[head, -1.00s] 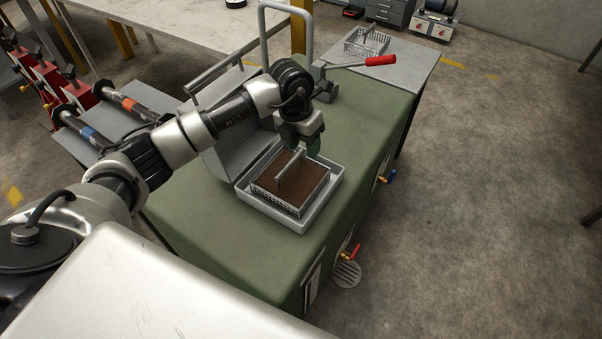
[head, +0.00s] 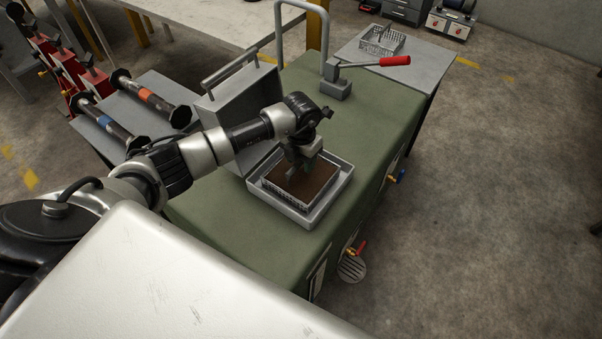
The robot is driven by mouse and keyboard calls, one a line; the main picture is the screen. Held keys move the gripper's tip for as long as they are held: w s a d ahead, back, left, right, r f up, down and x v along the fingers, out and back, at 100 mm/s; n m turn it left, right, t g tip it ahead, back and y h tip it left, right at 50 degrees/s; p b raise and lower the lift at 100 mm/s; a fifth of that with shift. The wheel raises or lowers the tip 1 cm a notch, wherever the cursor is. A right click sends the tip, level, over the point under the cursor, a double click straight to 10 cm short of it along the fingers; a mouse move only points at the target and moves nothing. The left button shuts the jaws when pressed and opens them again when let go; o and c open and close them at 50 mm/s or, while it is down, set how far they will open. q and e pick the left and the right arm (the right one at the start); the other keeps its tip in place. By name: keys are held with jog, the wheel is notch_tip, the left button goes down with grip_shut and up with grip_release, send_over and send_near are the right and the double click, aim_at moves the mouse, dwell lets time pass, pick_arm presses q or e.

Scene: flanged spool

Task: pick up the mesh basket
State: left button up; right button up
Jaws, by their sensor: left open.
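A mesh basket (head: 284,196) sits in a grey open tank (head: 333,202) on the green cabinet, with brown inside it. My left gripper (head: 298,168) is open and comes down over the left part of this basket, where it covers the upright handle. Whether the fingers touch the handle cannot be told. A second mesh basket (head: 382,41) stands on a grey side table at the back. My right gripper is not in view.
The tank's raised lid (head: 235,107) stands behind my left arm. A red-handled lever (head: 395,60) and a tall grey bent pipe (head: 277,30) rise at the cabinet's far end. Two dark spools (head: 150,97) lie on a grey stand at left. The floor at right is clear.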

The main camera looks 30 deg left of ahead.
pick_arm(q)
jog(key=shift+f, duration=0.25)
grip_shut()
jog(key=shift+w+r, duration=0.1)
jog(key=shift+r, duration=0.05)
